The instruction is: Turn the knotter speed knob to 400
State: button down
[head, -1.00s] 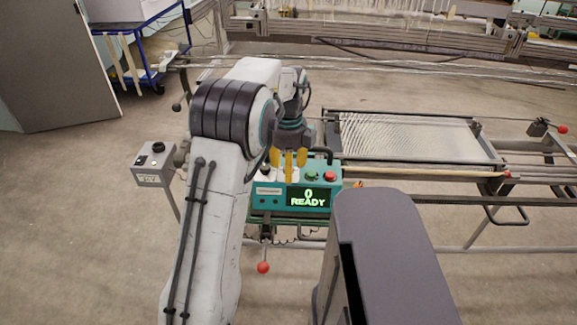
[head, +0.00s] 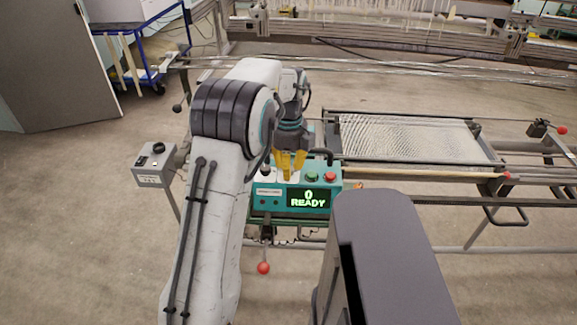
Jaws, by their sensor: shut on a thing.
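The teal control box (head: 267,190) stands in front of the loom frame. Its display (head: 308,199) reads "0 READY". My gripper (head: 288,172) points down at the top of the box, left of the green button (head: 312,177), with its yellow fingers close together. It is shut on the knotter speed knob, which the fingers hide, so its pointer and scale cannot be read. A red button (head: 329,177) sits to the right of the green one.
A small grey box (head: 153,166) with a black knob stands on a post to the left. A red-ball lever (head: 263,268) hangs below the teal box. The warp frame (head: 415,140) lies to the right. Open floor is at lower left.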

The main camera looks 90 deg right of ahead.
jog(key=shift+f, duration=0.1)
jog(key=c, duration=1)
grip_release()
jog(key=shift+o, duration=0.2)
notch_tip(320, 180, up, 12)
jog(key=shift+o, duration=0.2)
